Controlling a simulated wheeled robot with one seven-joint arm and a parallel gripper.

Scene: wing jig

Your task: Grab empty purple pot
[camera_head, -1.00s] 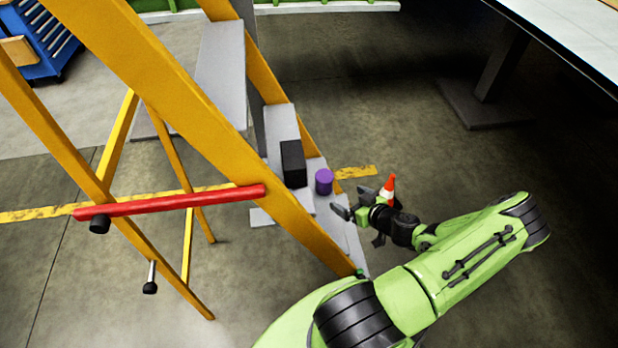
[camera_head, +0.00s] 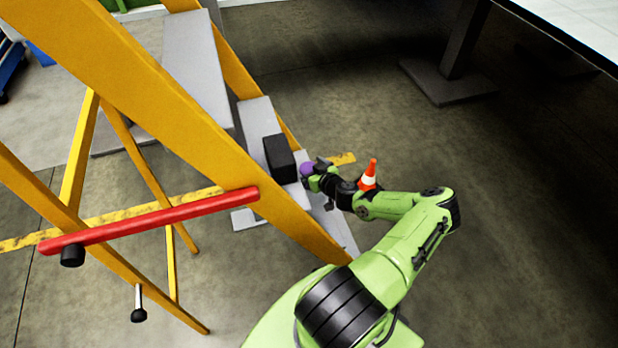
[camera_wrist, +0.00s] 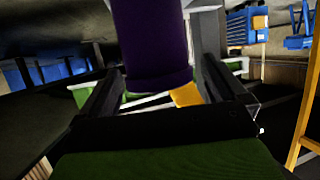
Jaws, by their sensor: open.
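The purple pot (camera_head: 307,168) stands on a grey step of the yellow ladder in the head view, partly hidden by my gripper. My gripper (camera_head: 313,174) is right at the pot, reaching it from the right. In the wrist view, the pot (camera_wrist: 152,45) fills the upper middle as a dark purple cylinder. The two fingers of my gripper (camera_wrist: 155,88) stand apart on either side of it. I cannot tell whether either finger touches it. The inside of the pot is not visible.
A black box (camera_head: 279,158) sits on the step just left of the pot. The yellow ladder rail (camera_head: 200,140) and a red bar (camera_head: 150,220) lie to the left. An orange and white cone (camera_head: 369,175) shows behind my arm. Open floor (camera_head: 520,220) lies to the right.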

